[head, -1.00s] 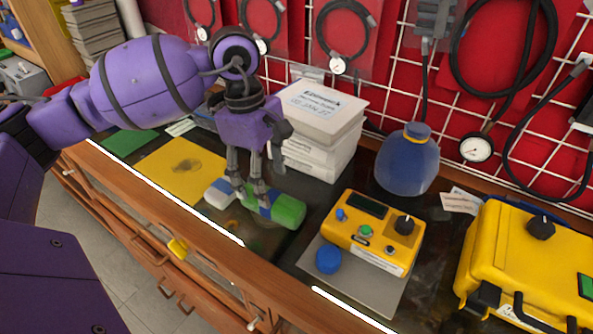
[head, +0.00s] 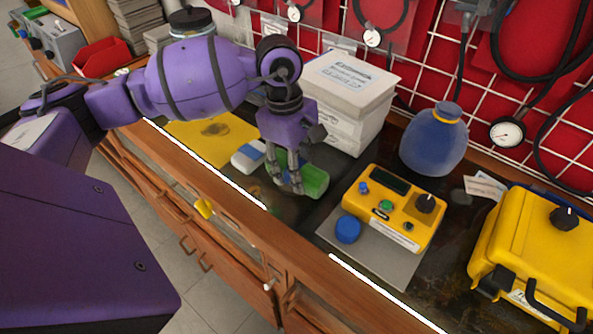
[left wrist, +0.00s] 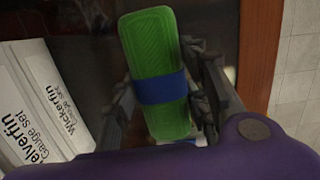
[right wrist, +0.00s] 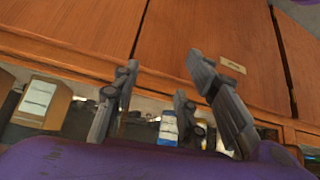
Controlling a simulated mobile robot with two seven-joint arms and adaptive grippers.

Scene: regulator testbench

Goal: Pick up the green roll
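The green roll (head: 314,182) lies on the dark bench top near the front edge. Its blue band shows in the left wrist view, where the roll (left wrist: 150,55) stretches away between the fingers. My left gripper (head: 287,187) is down over the roll, hiding its middle in the head view. In the left wrist view the left gripper (left wrist: 163,85) is open, with fingers on both sides, close to the roll; contact is hard to tell. My right gripper (right wrist: 160,85) is open and empty, facing wooden cabinet fronts.
White boxes (head: 345,100) stand behind. To the right are a yellow meter (head: 395,208) on a grey plate, a blue vase (head: 435,140) and a yellow case (head: 535,240).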

